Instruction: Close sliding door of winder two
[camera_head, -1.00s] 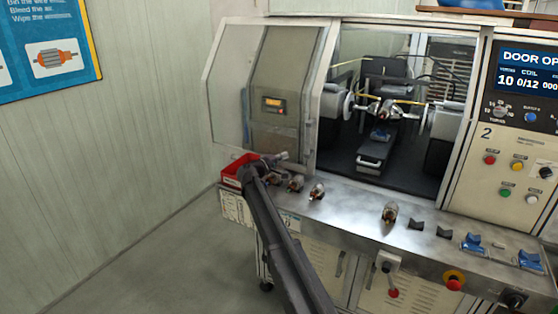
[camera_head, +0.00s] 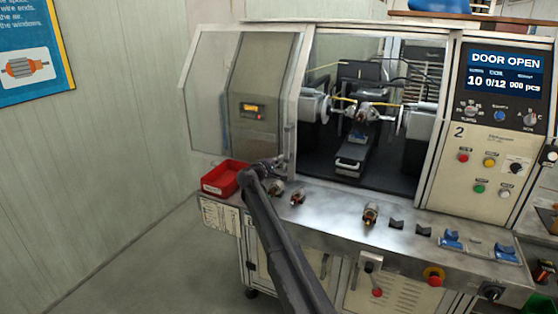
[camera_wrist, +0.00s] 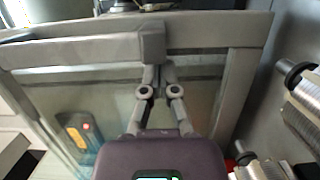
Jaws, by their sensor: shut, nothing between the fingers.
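The sliding door (camera_head: 299,85) of winder two (camera_head: 457,180) stands at the left, leaving the winding chamber (camera_head: 365,125) open. The display (camera_head: 505,75) reads DOOR OPEN. A slim upright handle (camera_head: 288,140) shows near the door's right edge. My gripper (camera_head: 281,161) is shut and empty, low beside this edge, above the bench. In the wrist view my gripper (camera_wrist: 158,70) has its fingertips together, close to a grey block (camera_wrist: 152,42) on a grey frame bar. Whether they touch it, I cannot tell.
A red bin (camera_head: 224,178) sits at the bench's left end. Armatures (camera_head: 298,198) and (camera_head: 370,214) stand on the steel bench, with dark V-blocks and blue fixtures to the right. A red-and-yellow stop button (camera_head: 434,275) is on the bench front.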

